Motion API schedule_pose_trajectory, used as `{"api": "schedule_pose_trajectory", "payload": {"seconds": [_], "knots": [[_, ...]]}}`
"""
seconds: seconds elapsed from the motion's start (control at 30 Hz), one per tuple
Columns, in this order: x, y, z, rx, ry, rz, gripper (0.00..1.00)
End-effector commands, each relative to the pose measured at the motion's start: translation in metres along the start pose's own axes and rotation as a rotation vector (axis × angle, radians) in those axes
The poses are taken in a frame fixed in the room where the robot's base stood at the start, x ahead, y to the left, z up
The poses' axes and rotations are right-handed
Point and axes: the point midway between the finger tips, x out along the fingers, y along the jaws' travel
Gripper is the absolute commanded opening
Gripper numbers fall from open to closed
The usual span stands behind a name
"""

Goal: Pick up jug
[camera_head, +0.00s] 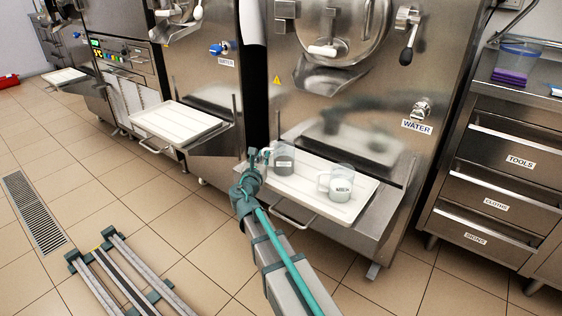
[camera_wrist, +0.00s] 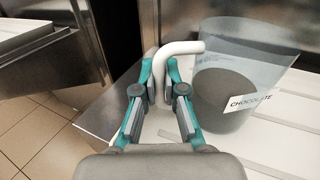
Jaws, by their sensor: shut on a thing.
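A clear jug with dark brown contents and a CHOCOLATE label (camera_wrist: 232,92) stands upright on the white tray (camera_head: 310,200) in front of the right freezer. The same jug shows in the head view (camera_head: 284,161), partly behind my gripper (camera_head: 262,158). Its white handle (camera_wrist: 184,48) passes between my fingers in the wrist view, where my gripper (camera_wrist: 161,80) is shut on it. A second clear jug, with white contents and a MILK label (camera_head: 341,184), stands on the same tray to the right.
The right freezer (camera_head: 345,100) rises behind the tray, with its spout above. Another white tray (camera_head: 178,124) sits in front of the freezer to the left. A steel drawer cabinet (camera_head: 505,165) stands at the right. A floor rail (camera_head: 125,280) lies at lower left.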

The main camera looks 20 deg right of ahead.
Motion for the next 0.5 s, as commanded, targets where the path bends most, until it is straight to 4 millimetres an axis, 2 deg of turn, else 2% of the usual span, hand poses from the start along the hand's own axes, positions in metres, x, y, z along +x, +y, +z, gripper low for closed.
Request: {"api": "schedule_pose_trajectory", "payload": {"seconds": [0.5], "knots": [[0.0,-0.0002,0.0062,0.001,-0.001,0.0,0.0]]}}
